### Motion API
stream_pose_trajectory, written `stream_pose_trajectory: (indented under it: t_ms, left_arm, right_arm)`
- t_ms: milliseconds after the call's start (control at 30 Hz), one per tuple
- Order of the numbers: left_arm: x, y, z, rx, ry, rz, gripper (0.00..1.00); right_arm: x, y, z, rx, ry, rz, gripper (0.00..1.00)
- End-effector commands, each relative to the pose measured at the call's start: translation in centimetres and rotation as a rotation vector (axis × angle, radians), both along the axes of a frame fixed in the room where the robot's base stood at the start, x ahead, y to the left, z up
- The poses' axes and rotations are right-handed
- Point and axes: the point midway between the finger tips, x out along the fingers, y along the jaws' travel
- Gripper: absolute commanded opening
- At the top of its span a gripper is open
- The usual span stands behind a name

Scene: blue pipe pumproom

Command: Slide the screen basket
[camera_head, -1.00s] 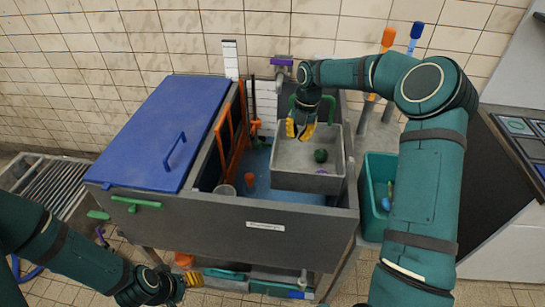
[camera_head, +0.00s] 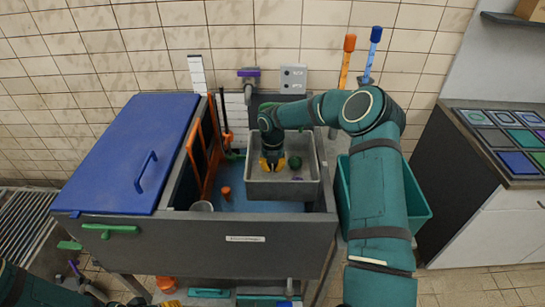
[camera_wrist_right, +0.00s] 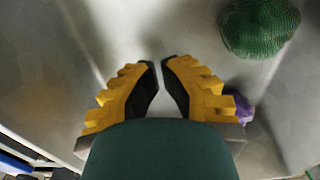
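The screen basket appears to be the grey open box (camera_head: 284,190) in the right part of the tank (camera_head: 215,245). A green mesh ball (camera_head: 294,162) and a small purple thing (camera_head: 297,179) are inside it. My right gripper (camera_head: 272,167) reaches down into the basket, left of the ball. In the right wrist view its yellow fingers (camera_wrist_right: 160,64) are apart with a narrow gap and nothing between them. The ball (camera_wrist_right: 260,26) is to their upper right.
A blue lid (camera_head: 130,155) covers the tank's left part. An orange frame (camera_head: 203,150) stands left of the basket. An orange item (camera_head: 225,193) and a cup (camera_head: 201,206) are in the tank. A teal bin (camera_head: 418,205) is at right, partly behind my arm.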

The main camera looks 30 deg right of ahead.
Motion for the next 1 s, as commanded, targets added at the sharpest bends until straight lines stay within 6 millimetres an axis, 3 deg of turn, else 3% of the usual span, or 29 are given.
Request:
stream_pose_trajectory:
  t_ms: [200,733,867,1000]
  left_arm:
    - [-0.1,0.0,-0.2,0.0,0.002,-0.002,0.53]
    - [-0.1,0.0,-0.5,0.0,0.002,-0.002,0.53]
    - [-0.3,-0.1,-1.2,-0.002,0.007,-0.006,0.53]
    - [-0.8,-0.1,-2.7,-0.004,0.017,-0.013,0.53]
  right_arm:
    - [0.0,0.0,-1.7,0.0,-0.001,-0.001,0.0]
    - [0.0,0.0,-2.4,-0.001,-0.001,-0.001,0.0]
    - [0.0,0.0,-3.9,-0.001,0.001,0.0,0.0]
    - [0.0,-0.1,-6.7,0.0,0.002,0.0,0.0]
